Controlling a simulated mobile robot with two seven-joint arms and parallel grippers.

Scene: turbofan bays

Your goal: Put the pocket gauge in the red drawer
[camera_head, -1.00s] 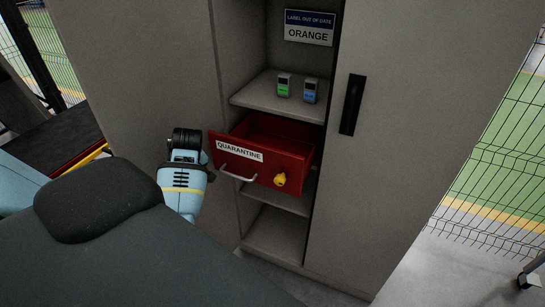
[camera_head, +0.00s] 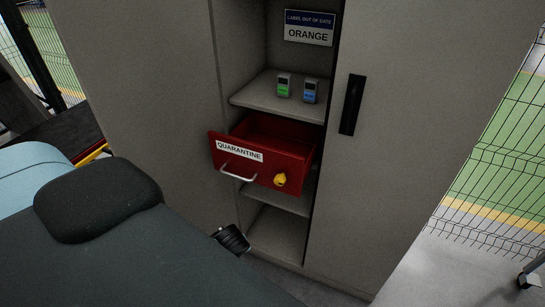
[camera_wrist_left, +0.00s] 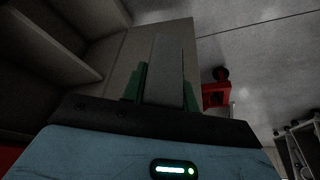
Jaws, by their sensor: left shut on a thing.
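The red drawer (camera_head: 265,150), labelled QUARANTINE, stands pulled out of the grey cabinet, with its open top showing. My right gripper is out of view.
The cabinet's right door (camera_head: 410,150) is closed and has a black handle (camera_head: 352,105). A sign reading ORANGE (camera_head: 309,28) hangs inside above the shelf. A wire fence (camera_head: 500,150) stands at the right. Below the drawer are more shelves.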

